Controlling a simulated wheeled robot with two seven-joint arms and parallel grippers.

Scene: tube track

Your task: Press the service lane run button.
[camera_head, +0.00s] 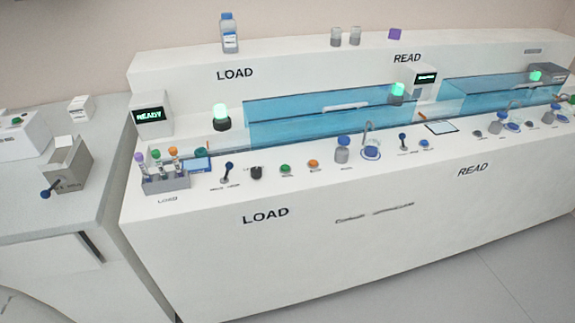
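Neither of my grippers is in view. Several controls line the front ledge of the long white machine (220,260). In its LOAD part are a green button (285,169), an orange button (313,164), a dark knob (256,172) and a blue-tipped lever (228,169). Farther right, by READ, are another blue-tipped lever (403,140) and a blue button (423,143). The small labels under them are too small to read, so I cannot tell which one is the service lane run button. A READY display (150,115) and a green lamp (221,117) are lit.
A rack (166,181) with several capped tubes stands at the ledge's left end. Blue clear panels (300,120) run behind the controls. A blue-capped container (342,150) stands on the ledge. A grey side counter (40,220) carries a box with a lever (68,165). Open floor (470,290) lies in front.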

